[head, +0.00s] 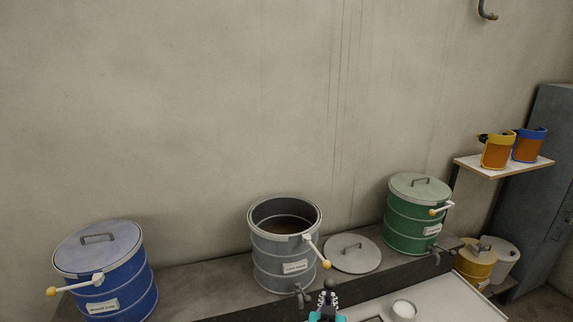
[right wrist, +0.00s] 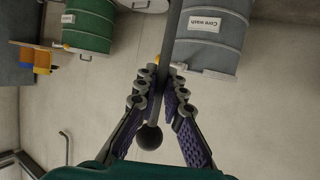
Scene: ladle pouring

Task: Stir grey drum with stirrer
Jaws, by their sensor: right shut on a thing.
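The grey drum (head: 283,262) stands open on the ledge, with brown contents (head: 285,226) inside and a white label on its front. It also shows upside down in the right wrist view (right wrist: 208,52). My right gripper (right wrist: 166,78) is shut on the stirrer (right wrist: 168,40), a thin grey rod with a black ball knob (right wrist: 149,137). The rod passes in front of the drum in that view; its far end is out of frame. In the head view my right gripper (head: 328,303) is low in front of the drum, with the black knob (head: 330,284) at its top. My left gripper is out of view.
A grey lid (head: 353,254) lies on the ledge right of the grey drum. Closed blue (head: 107,283) and green (head: 415,217) drums stand either side. A white table (head: 445,295) with a white cup (head: 404,309) is in front.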

